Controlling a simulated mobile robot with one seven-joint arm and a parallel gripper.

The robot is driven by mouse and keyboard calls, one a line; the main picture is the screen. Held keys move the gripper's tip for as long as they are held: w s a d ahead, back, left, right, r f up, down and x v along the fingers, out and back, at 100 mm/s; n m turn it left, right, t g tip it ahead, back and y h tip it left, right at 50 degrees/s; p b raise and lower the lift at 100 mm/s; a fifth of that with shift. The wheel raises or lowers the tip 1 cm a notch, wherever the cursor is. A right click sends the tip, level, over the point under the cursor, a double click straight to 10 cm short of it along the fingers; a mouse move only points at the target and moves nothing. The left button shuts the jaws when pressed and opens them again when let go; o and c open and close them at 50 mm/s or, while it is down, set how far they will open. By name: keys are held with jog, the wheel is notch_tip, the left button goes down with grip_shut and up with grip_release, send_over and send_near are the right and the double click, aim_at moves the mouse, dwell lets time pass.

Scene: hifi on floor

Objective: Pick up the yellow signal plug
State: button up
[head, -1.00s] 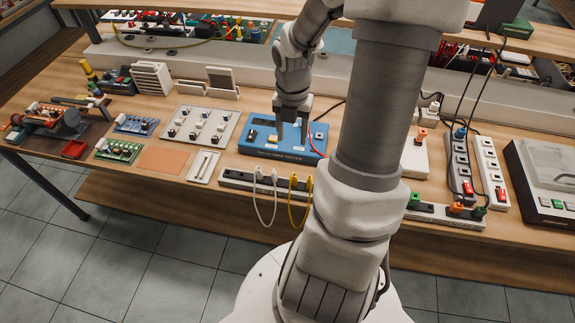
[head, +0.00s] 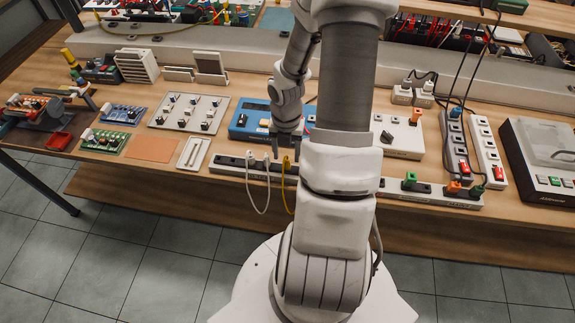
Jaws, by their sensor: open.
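The yellow signal plug (head: 286,164) stands in the long grey socket strip (head: 229,168) at the bench's front edge. Its yellow cable hangs down in front of the bench. My gripper (head: 286,151) is open, pointing down, just above and behind the plug in the head view. Its fingertips are small and partly merge with the dark background, so I cannot tell whether they touch the plug.
A blue meter box (head: 247,122) stands behind my gripper. A white box with a knob (head: 400,137) is to the right, partly behind my arm. Green (head: 410,178) and orange (head: 454,187) plugs sit farther right on the strip. A white tray (head: 193,153) lies left.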

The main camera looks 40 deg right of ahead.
aim_at(288, 161)
notch_tip(288, 161, down, 4)
jog(key=shift+d, duration=0.1)
grip_shut()
dwell(0.4)
